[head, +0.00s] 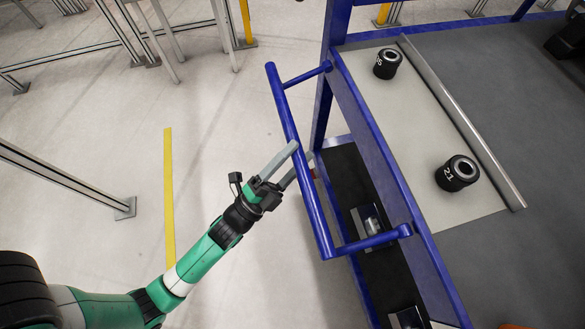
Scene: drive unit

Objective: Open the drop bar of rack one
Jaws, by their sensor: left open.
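The blue tubular bar (299,157) stands out from the left side of a blue rack (384,166), joined to it by two short blue arms. My left gripper (305,154) comes in from the lower left and its jaws are open. One finger lies over the bar in the picture and the other passes behind or beneath it, so the bar runs between them. I cannot tell whether either finger touches the bar. My right gripper is not in view.
Two black cylinders, numbered 35 (388,64) and 21 (457,174), stand on the rack's pale top (425,120). A lower dark shelf holds a metal part (371,222). A metal post (125,207) stands left. The floor between is clear.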

